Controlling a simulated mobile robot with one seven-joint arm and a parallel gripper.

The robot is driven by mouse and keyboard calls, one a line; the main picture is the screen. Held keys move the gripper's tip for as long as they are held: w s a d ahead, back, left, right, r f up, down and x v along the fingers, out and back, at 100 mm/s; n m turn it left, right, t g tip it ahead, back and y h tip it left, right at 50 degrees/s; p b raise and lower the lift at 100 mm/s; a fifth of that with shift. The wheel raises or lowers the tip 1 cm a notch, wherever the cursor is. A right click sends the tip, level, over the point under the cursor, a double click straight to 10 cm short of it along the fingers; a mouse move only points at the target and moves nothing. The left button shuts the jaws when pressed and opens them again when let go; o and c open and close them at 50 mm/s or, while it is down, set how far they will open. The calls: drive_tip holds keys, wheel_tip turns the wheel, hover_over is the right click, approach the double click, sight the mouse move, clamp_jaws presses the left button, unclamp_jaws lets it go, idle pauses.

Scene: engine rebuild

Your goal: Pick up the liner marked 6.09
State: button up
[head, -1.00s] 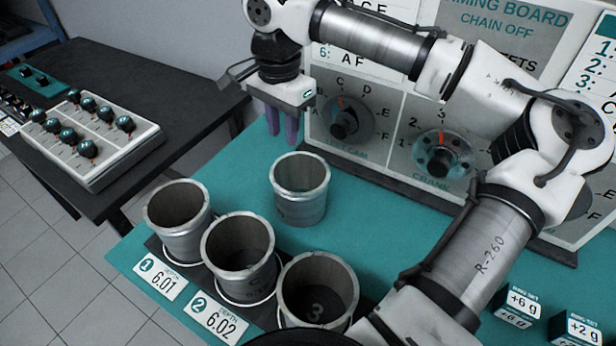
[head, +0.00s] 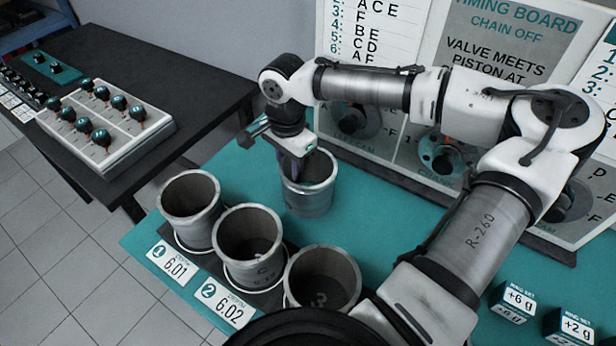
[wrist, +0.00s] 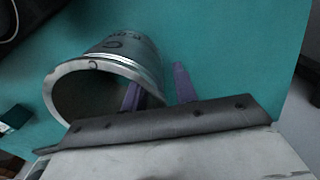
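A grey metal liner (head: 308,200) stands apart on the teal bench top, behind the row of other liners. It also shows in the wrist view (wrist: 150,58), with a dark letter like C and a number too blurred to read surely. My gripper (head: 294,166) is down at this liner's rim on the left side. In the wrist view my gripper (wrist: 160,88) has its two purple fingers apart, one at the liner's mouth and one outside its wall. Whether either finger touches the wall I cannot tell.
Three more liners stand in a dark holder: left (head: 190,212), middle (head: 250,252) and right (head: 322,282). Cards 6.01 (head: 172,264) and 6.02 (head: 224,306) lie before them. The timing board (head: 400,165) stands close behind. Small weight blocks (head: 514,302) sit at the right.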

drive_tip(key=shift+f, duration=1.05)
clamp_jaws()
drive_tip(key=shift+r, duration=0.1)
